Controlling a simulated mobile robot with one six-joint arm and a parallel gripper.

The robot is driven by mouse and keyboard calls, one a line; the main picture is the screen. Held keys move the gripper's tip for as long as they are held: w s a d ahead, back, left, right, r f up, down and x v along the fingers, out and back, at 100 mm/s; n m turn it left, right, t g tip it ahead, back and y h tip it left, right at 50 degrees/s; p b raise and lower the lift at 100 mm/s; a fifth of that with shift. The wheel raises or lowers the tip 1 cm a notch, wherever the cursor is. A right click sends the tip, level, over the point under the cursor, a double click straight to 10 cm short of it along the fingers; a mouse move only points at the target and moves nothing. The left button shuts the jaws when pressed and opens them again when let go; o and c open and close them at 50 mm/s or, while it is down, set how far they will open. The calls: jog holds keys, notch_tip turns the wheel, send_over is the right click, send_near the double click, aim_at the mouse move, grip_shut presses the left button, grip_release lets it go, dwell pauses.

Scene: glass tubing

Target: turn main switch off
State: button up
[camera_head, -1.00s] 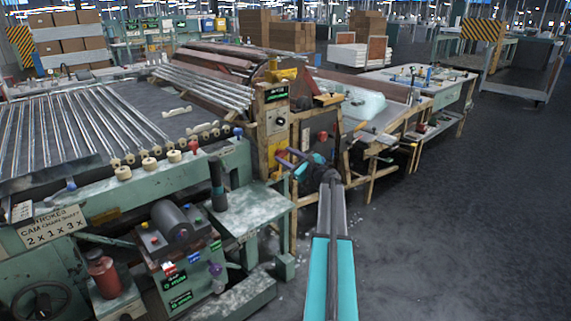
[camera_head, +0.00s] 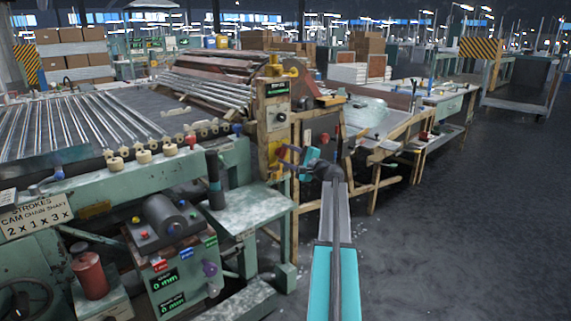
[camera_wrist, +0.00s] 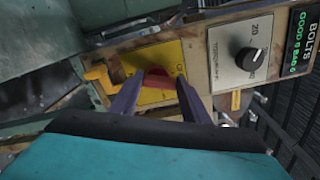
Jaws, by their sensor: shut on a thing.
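The main switch, a red handle (camera_wrist: 157,77) on a yellow plate (camera_wrist: 172,52), sits in front of my gripper in the wrist view. The handle lies roughly crosswise there. My gripper (camera_wrist: 160,80) has its two purple fingers on either side of the handle and is shut on it. In the head view my gripper (camera_head: 284,158) reaches the wooden control panel (camera_head: 262,118) of the machine. The switch itself is too small and covered to make out there.
A black dial (camera_wrist: 249,59) and a green-lettered display (camera_wrist: 302,40) sit right of the switch. A green machine table (camera_head: 237,210) fills the left foreground. Open floor (camera_head: 450,230) lies right.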

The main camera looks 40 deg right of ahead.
jog(key=n+b, duration=0.1)
jog(key=b, duration=0.1)
jog(key=n+b, duration=0.1)
jog(key=n, duration=0.1)
jog(key=shift+w+a+n+b, duration=0.1)
jog(key=shift+w+n+b, duration=0.1)
jog(key=shift+n+b, duration=0.15)
jog(key=shift+r+n+b, duration=0.1)
jog(key=shift+n+b, duration=0.35)
jog(key=shift+b, duration=0.05)
jog(key=o, duration=1)
jog(key=shift+o, duration=0.2)
jog(key=shift+s, duration=0.15)
jog(key=s+a+p, duration=0.1)
jog(key=s+p, duration=0.1)
jog(key=s, duration=1.1)
jog(key=shift+s, duration=0.25)
jog(key=shift+s, duration=0.1)
